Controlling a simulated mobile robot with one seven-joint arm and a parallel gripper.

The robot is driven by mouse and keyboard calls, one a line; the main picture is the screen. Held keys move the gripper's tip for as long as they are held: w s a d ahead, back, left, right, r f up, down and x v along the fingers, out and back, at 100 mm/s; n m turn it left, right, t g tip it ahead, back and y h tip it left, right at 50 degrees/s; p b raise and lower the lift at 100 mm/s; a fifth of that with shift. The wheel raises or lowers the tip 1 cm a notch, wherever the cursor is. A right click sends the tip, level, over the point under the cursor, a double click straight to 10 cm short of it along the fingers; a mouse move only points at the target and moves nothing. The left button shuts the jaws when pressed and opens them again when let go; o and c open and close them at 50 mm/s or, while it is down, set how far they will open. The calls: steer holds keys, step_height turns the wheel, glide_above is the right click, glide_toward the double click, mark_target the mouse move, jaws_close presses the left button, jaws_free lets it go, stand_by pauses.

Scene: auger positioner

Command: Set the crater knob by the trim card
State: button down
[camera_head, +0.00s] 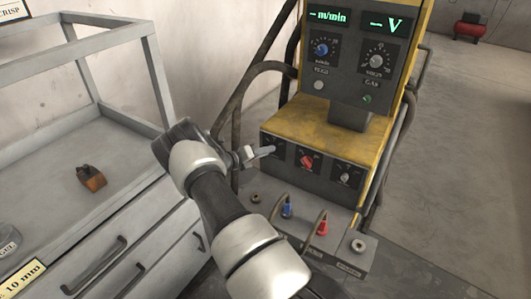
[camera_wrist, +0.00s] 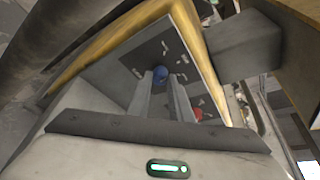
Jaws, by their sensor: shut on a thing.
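A yellow and grey welding machine has a low front panel (camera_head: 326,167) with a row of knobs. A blue knob (camera_wrist: 160,73) shows between my fingertips in the wrist view. My gripper (camera_head: 268,151) reaches the left end of this low panel, hides the knob there in the head view, and is shut on the blue knob. A red knob (camera_head: 306,160) sits in the middle and also shows in the wrist view (camera_wrist: 197,114). A grey knob (camera_head: 345,178) is at the right. The panel lettering is too small to read, so I cannot confirm which knob is crater. I cannot identify the trim card.
An upper panel (camera_head: 350,75) has a blue knob (camera_head: 321,48), a grey knob (camera_head: 376,60) and lit displays. A "CRISP" sign (camera_head: 12,11) and a "10 mm" label (camera_head: 22,279) are at left.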

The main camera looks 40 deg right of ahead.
steer(key=shift+w, duration=0.1)
steer(key=c, duration=1.6)
jaws_free()
steer(key=p+v, duration=0.4)
steer(key=v, duration=1.3)
steer(key=shift+a, duration=0.2)
